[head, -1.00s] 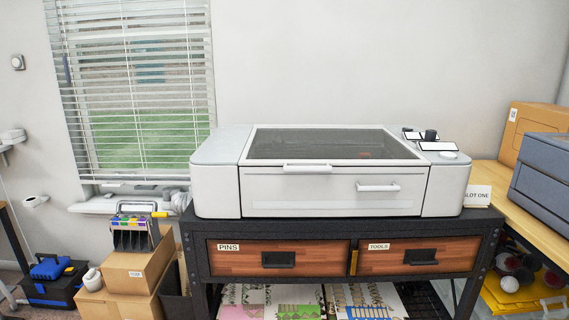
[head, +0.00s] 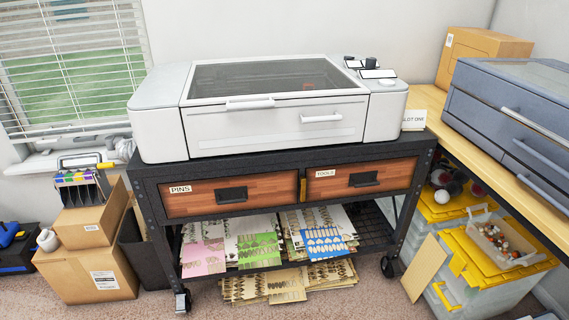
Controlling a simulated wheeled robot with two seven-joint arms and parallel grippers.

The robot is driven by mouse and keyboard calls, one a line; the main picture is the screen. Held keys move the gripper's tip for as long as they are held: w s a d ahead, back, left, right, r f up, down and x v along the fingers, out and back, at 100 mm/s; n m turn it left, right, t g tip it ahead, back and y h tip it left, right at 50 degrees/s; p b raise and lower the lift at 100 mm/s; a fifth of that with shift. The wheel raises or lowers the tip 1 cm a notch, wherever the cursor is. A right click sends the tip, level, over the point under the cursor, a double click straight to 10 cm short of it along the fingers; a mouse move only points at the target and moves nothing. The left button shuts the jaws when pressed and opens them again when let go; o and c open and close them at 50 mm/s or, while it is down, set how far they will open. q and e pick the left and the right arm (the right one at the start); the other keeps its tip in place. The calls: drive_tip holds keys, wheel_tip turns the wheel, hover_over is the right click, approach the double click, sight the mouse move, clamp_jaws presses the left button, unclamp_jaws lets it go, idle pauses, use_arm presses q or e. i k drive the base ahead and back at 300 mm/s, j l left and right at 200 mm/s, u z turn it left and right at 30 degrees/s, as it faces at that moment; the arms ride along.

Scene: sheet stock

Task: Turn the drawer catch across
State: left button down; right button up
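Two wood-fronted drawers sit side by side in a black wheeled cart. The left one is the PINS drawer (head: 250,193) and the right one is the TOOLS drawer (head: 390,172). Each has a black pull, and both look shut. A small yellow piece, which looks like the drawer catch (head: 302,190), stands upright on the post between the two drawers. It is too small for me to make out its detail. Neither of my grippers shows in the head view.
A white lidded machine (head: 278,123) stands on the cart (head: 140,184). Printed sheets (head: 258,249) lie on the shelf below and spill toward the floor. Cardboard boxes (head: 105,272) stand at left. A wooden bench (head: 440,122) and yellow-lidded bins (head: 493,262) flank the right. Carpet is in front.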

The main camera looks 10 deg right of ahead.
sight(303, 180)
drive_tip(key=i, duration=0.6)
drive_tip(key=z, duration=1.65)
